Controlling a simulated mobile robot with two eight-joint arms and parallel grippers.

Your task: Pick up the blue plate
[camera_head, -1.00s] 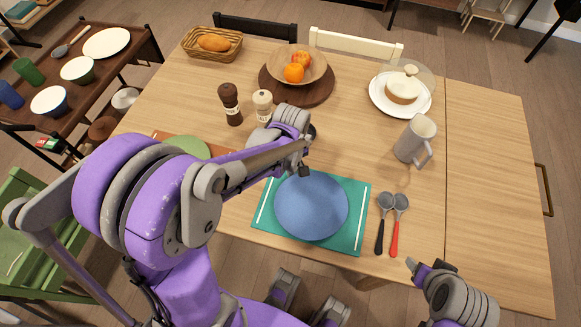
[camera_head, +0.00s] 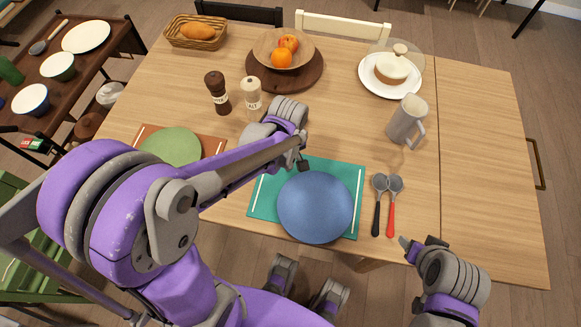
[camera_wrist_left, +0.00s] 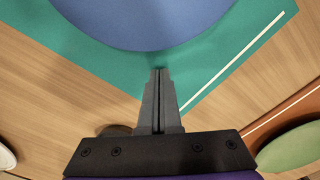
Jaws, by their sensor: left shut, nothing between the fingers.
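The blue plate (camera_head: 316,207) lies on the teal placemat (camera_head: 262,200) at the table's front. It sits off-centre, with its near rim past the mat's front edge and close to the table edge. My left gripper (camera_head: 304,165) points down at the plate's far side, shut and empty. In the left wrist view the closed fingertips (camera_wrist_left: 158,72) are over the teal mat just outside the rim of the blue plate (camera_wrist_left: 145,20); contact is unclear. My right gripper (camera_head: 418,246) is at the table's front edge, right of the plate; its finger opening is unclear.
Two spoons (camera_head: 386,205) lie right of the mat. A green plate (camera_head: 172,147) on a brown mat is to the left, partly behind my arm. Pepper and salt mills (camera_head: 252,95) stand behind my left gripper. The table's right side is clear.

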